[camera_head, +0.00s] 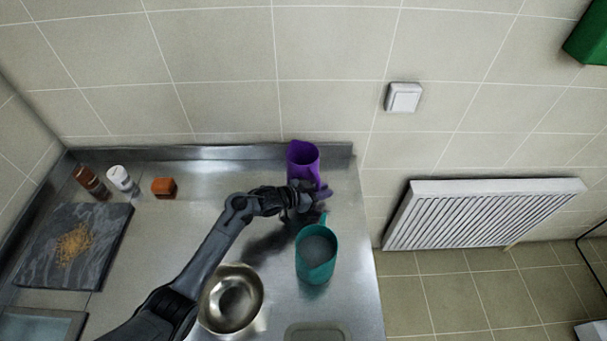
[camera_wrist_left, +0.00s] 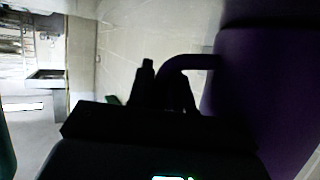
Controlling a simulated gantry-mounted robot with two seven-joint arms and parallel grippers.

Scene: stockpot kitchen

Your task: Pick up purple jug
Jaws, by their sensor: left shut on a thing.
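The purple jug (camera_head: 303,162) stands upright on the steel counter, close to the back wall at the counter's right end. In the left wrist view the jug (camera_wrist_left: 262,95) fills the right side, and its handle (camera_wrist_left: 188,62) reaches left to my fingers. My left gripper (camera_head: 312,194) is in front of the jug and covers its lower part in the head view. In the left wrist view my left gripper (camera_wrist_left: 165,90) is shut on the jug's handle. I cannot tell whether the jug's base touches the counter. My right gripper is not in view.
A teal jug (camera_head: 316,256) stands just in front of my left gripper. A metal bowl (camera_head: 231,299) is below my left forearm. An orange block (camera_head: 164,188), a white-capped jar (camera_head: 122,180), a brown shaker (camera_head: 91,182) and a dark board (camera_head: 106,232) lie to the left.

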